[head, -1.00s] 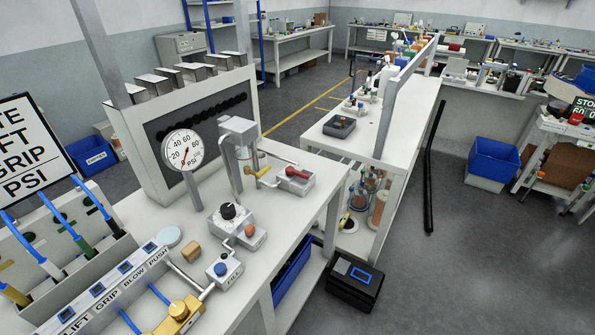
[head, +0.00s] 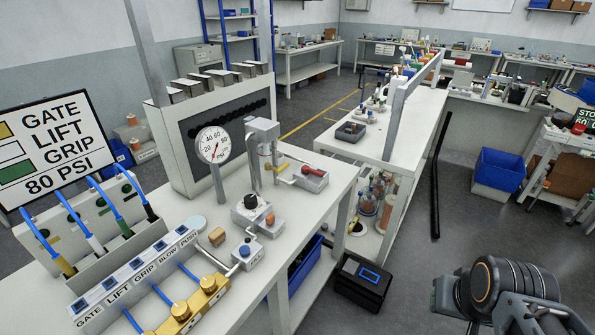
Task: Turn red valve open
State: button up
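The red valve (head: 313,170) is a red lever handle on a small grey block. It stands near the far right corner of the white workbench, beside a yellow-handled fitting (head: 286,178). The lever lies roughly along the block; I cannot tell its exact valve position. A part of my arm shows at the lower right, over the floor and well apart from the valve. My gripper itself is not in view.
A pressure gauge (head: 213,144) and a grey metal stand (head: 263,133) rise left of the valve. A block with a black knob (head: 258,203) sits in front. A black box (head: 361,281) stands on the floor beside the bench. Floor on the right is mostly clear.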

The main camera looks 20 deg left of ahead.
aim_at(305, 169)
jog(key=i, duration=1.25)
jog(key=u, duration=1.3)
